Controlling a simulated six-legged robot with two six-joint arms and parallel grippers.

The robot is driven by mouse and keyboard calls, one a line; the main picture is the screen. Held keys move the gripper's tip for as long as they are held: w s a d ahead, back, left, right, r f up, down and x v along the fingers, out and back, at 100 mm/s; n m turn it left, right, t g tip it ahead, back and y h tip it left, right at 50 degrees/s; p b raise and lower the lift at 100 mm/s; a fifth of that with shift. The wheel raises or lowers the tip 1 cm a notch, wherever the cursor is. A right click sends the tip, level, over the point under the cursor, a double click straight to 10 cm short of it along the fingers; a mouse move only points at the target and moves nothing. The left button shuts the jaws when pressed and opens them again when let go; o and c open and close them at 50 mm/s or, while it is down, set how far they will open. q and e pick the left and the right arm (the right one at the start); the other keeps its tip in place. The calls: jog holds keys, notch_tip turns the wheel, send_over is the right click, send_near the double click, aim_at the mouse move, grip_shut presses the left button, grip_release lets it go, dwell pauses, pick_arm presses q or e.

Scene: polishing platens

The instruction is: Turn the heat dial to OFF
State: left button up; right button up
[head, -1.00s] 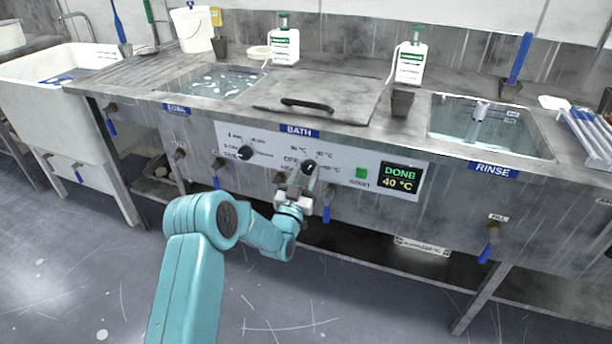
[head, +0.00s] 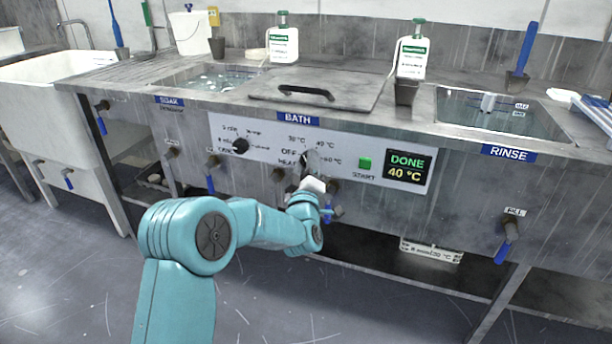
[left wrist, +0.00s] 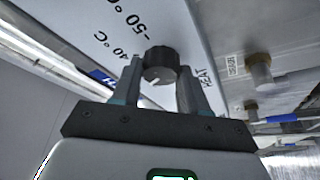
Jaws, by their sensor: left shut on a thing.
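The black heat dial (head: 304,160) is on the white control panel (head: 225,130) under the BATH sign, with OFF and several temperature marks around it. The gripper of my left arm (head: 311,168) is at the dial and partly covers it. In the left wrist view the dial (left wrist: 161,62) sits between the two fingers of my left gripper (left wrist: 160,82), which is shut on it. A small white mark shows on the dial, but I cannot tell surely which setting it points at. My right gripper is not in view.
A second black dial (head: 240,146) is to the left on the panel. A green START button (head: 365,163) and a display reading DONE 40 °C (head: 407,167) are to the right. Blue-handled valves (head: 211,175) stick out below the panel. The lidded bath (head: 315,88) is above.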

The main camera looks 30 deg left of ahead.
pick_arm(q)
jog(key=shift+r+n+g+h+b, duration=0.1)
jog(key=shift+n+g+h+b, duration=0.4)
jog(key=shift+n, duration=1.65)
jog(key=shift+r+n+g+h+b, duration=0.1)
jog(key=shift+n+g+b, duration=0.7)
jog(key=shift+n, duration=1.3)
jog(key=shift+r+n+g+h+b, duration=0.1)
jog(key=shift+n+g+h+b, duration=0.55)
jog(key=shift+n, duration=1.5)
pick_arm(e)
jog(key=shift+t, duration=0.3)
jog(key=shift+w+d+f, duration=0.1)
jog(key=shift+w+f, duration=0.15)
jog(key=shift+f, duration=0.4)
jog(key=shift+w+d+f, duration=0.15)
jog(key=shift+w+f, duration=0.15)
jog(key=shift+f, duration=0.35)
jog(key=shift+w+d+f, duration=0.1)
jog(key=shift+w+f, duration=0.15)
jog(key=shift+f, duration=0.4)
pick_arm(q)
jog(key=shift+g+y, duration=0.35)
jog(key=o, duration=1.1)
jog(key=shift+f, duration=0.1)
jog(key=shift+c, duration=0.2)
